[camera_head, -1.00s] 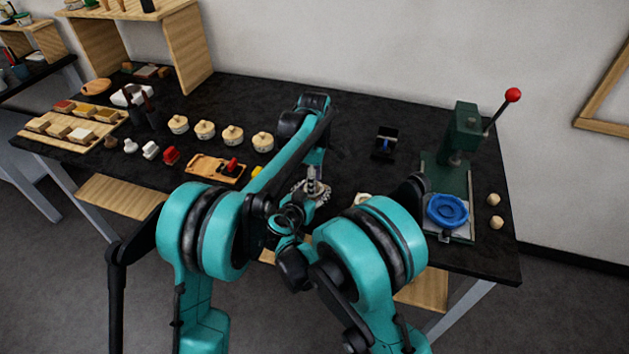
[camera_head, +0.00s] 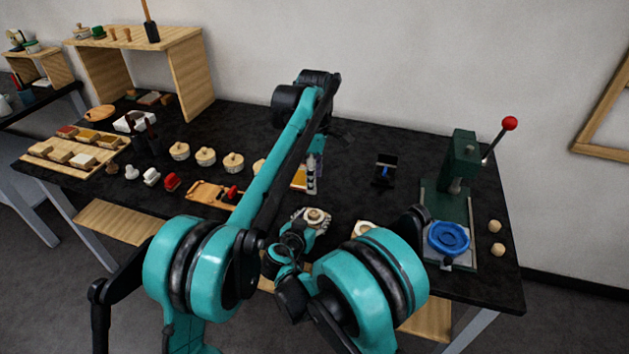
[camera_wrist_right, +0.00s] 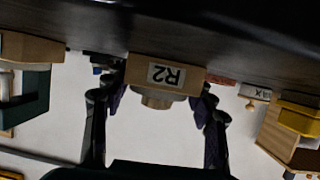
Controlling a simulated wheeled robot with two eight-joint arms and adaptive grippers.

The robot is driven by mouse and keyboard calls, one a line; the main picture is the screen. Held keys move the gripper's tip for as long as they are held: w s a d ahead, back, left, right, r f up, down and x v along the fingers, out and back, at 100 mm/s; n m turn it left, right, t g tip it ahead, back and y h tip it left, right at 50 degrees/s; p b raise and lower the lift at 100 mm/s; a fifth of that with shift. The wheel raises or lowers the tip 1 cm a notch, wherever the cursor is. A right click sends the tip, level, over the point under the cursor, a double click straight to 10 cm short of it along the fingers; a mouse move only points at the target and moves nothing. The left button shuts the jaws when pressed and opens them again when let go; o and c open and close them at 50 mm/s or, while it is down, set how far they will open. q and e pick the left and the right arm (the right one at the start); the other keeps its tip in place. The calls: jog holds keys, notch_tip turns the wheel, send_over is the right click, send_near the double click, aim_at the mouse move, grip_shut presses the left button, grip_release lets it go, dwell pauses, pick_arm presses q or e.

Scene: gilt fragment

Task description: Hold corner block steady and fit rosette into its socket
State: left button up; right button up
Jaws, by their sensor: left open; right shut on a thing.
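The corner block, a wooden block labelled R2 (camera_wrist_right: 166,75), sits between the fingers of my right gripper (camera_wrist_right: 158,100), which is shut on it. The right wrist view is upside down, with the dark bench along its top. A round pale piece, seemingly the rosette (camera_wrist_right: 157,99), is on the block's upper face. It also shows as a cream disc in the head view (camera_head: 315,216). How deep it sits in the socket I cannot tell. My left gripper (camera_head: 311,187) is open and empty above and behind the block, apart from the rosette.
A green press (camera_head: 462,170) with a red-knobbed lever and a blue ring (camera_head: 448,238) stands at the right. Several round lidded pots (camera_head: 205,156) and a wooden tray (camera_head: 212,193) lie to the left. A small black stand (camera_head: 383,172) is behind, with bare bench around it.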

jog(key=o, duration=1.2)
jog(key=shift+o, duration=0.2)
